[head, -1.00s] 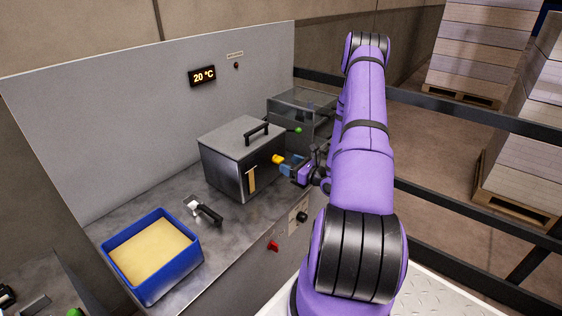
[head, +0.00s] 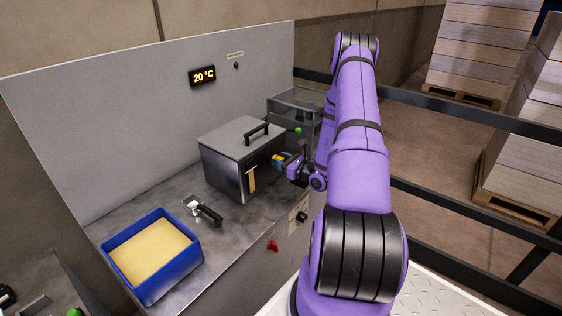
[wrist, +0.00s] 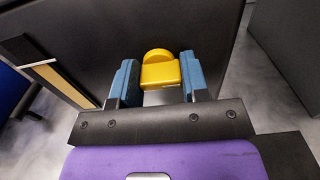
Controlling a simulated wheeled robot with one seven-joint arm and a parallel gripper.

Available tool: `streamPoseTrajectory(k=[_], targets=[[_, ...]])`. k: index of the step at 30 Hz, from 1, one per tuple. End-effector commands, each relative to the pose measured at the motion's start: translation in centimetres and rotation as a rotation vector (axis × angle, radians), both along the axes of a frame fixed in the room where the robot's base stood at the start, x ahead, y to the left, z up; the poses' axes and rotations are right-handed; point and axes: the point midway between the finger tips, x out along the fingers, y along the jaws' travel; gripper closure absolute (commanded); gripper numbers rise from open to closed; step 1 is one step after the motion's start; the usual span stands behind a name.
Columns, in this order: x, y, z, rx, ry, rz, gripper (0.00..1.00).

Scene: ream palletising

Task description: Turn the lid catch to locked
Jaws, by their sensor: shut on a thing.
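The yellow lid catch (wrist: 160,72) is on the front wall of the dark metal box, between my blue fingertips in the wrist view. In the head view only a little of the catch (head: 276,158) shows, the rest covered by my gripper (head: 284,162). My gripper is shut on the catch; it also shows in the wrist view (wrist: 159,82). The box (head: 224,170) stands on the bench with its grey lid (head: 228,136) down and a black handle on top. I cannot tell the catch's locked or unlocked position.
A blue tub (head: 172,279) of pale yellow material sits at the front left of the bench. A black-handled tool (head: 208,213) lies between tub and box. A panel (head: 203,75) reads 20 °C.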

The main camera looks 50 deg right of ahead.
Motion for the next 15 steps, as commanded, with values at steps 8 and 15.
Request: streamPoseTrajectory(k=[8,15], targets=[[-0.03,0.0,0.0,-0.042,-0.002,0.0,0.82],[-0.06,0.07,-0.02,-0.183,-0.013,-0.001,0.82]])
